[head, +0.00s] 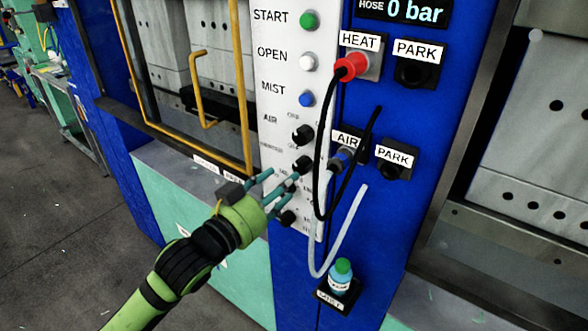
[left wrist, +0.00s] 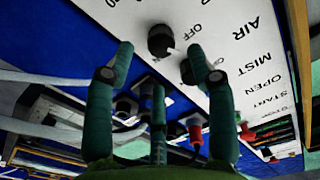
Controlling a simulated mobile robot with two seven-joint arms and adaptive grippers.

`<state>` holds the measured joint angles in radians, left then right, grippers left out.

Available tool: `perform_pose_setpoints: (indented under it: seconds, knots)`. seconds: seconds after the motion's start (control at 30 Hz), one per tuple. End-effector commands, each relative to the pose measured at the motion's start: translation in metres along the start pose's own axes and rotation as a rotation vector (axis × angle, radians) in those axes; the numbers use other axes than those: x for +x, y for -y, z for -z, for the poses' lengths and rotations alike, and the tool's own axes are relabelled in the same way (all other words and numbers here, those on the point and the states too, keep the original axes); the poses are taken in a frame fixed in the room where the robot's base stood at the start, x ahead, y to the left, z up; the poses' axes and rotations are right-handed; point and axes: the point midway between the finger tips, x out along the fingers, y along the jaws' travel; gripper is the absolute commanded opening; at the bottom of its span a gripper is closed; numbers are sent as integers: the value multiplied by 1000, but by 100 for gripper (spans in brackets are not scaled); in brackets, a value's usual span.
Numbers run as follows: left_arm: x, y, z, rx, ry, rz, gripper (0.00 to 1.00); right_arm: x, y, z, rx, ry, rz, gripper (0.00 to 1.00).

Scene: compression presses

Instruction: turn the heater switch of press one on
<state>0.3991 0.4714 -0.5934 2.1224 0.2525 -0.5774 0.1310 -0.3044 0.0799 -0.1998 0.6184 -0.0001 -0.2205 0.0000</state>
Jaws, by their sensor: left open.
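Press one's white control panel (head: 285,75) carries a column of buttons and black rotary knobs. A black knob (head: 302,135) sits beside the AIR label. Below it is another black knob (head: 302,165), whose small label I cannot read surely; it may be the heater switch. My left gripper (head: 276,188) is open, its fingers reaching the lower part of the panel near this knob. In the left wrist view, the open fingers (left wrist: 165,62) point at the panel, with a black knob (left wrist: 160,40) marked OFF between the two outer fingertips. Contact cannot be told. My right gripper is out of view.
A black hose with a red HEAT plug (head: 351,67) and a pale hose (head: 347,232) hang right of the panel. PARK sockets (head: 415,72) sit farther right. A yellow guard frame (head: 243,95) is at left.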

Motion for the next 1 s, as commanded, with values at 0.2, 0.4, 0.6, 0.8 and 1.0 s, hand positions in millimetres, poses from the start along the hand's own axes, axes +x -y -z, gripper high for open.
perform_pose_setpoints:
  seconds: [0.2, 0.4, 0.6, 0.8, 1.0]
  knots:
    - [34, 1, 3, -2, 1, 1, 56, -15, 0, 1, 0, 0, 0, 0]
    - [54, 0, 1, -1, 1, 1, 56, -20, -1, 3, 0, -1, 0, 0]
    - [58, 0, 0, 1, 1, 1, 56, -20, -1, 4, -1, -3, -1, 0]
    - [58, 0, 0, 0, 1, 1, 36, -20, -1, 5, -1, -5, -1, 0]
    - [58, 0, -1, 0, 4, 1, 0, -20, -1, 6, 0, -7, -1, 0]
